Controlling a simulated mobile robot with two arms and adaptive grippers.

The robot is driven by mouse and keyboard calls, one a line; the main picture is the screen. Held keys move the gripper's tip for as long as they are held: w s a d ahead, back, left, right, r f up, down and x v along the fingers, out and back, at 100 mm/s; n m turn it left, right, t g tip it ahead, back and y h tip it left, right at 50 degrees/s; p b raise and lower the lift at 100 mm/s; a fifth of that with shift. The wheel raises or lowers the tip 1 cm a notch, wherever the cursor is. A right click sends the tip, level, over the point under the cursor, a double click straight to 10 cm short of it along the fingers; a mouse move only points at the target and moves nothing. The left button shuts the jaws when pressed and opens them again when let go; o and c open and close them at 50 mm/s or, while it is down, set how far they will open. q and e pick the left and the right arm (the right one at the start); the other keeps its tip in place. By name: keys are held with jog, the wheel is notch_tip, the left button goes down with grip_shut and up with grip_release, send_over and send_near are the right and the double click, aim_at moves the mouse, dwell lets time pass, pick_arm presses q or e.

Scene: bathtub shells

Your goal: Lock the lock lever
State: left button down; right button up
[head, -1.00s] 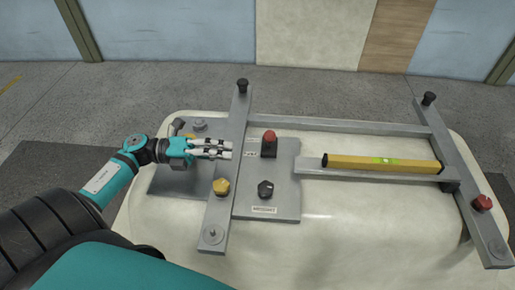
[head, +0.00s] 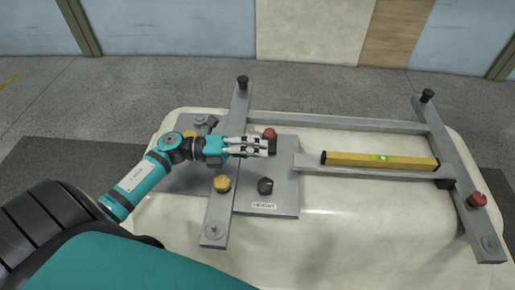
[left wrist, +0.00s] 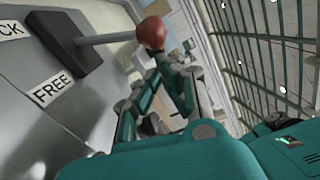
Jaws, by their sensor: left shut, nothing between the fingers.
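The lock lever has a red ball knob (head: 269,133) above a dark base, which my gripper partly covers in the head view. In the left wrist view the lever's red knob (left wrist: 152,32) sits on a grey rod from a black block (left wrist: 62,45). A "FREE" label (left wrist: 52,89) and a cut-off label ending in "CK" (left wrist: 10,30) lie on the plate beside the block. My left gripper (head: 268,147) is shut and empty, its fingertips just in front of the lever; I cannot tell whether they touch. My right gripper is not in view.
A yellow spirit level (head: 350,159) lies on a bar to the right. The frame rests on a pale tub shell (head: 330,240).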

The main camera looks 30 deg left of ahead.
pick_arm(q)
jog(key=shift+r, duration=0.1)
jog(key=shift+w+a+r+n+p, duration=0.15)
jog(key=shift+n+p, duration=0.15)
jog(key=shift+p, duration=0.05)
jog(key=shift+w+r+n, duration=0.1)
jog(key=shift+r+n, duration=0.05)
jog(key=shift+n, duration=0.15)
jog(key=shift+w+a+r+n+p, duration=0.3)
jog(key=shift+w+r+n+p, duration=0.3)
jog(key=shift+p, duration=0.5)
jog(key=w+a+r+n+p, duration=0.1)
jog(key=w+a+n+p, duration=0.1)
jog(key=w+n, duration=0.3)
jog(key=shift+w+a+r+n+g+p, duration=0.3)
jog(key=shift+a+r+n+p, duration=0.1)
jog(key=shift+n, duration=1.1)
